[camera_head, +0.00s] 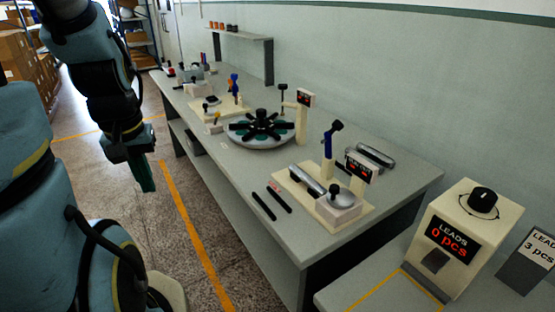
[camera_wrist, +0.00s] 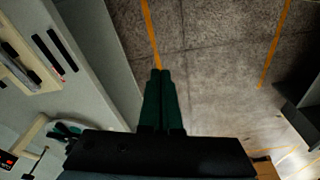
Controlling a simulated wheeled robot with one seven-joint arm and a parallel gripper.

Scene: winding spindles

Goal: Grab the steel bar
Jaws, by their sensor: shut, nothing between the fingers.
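A short silver-grey bar (camera_head: 375,156) lies on the bench behind the cream winding fixture (camera_head: 357,214). A silver cylinder (camera_head: 305,179) lies on that fixture, next to a grey block with a dark knob. Two thin black bars (camera_head: 264,205) lie side by side in front of the fixture; they also show in the wrist view (camera_wrist: 54,50). I cannot tell for certain which is the steel bar. My gripper (camera_head: 147,189) hangs over the floor left of the bench, apart from all of these. Its green fingers (camera_wrist: 160,73) are together and empty.
A round turntable (camera_head: 261,133) with black arms stands mid-bench, with more small fixtures behind it. A counter box (camera_head: 463,240) reading "0 pcs" stands at the right on a nearer table. Boxes (camera_head: 15,50) are stacked far left. The aisle floor is clear.

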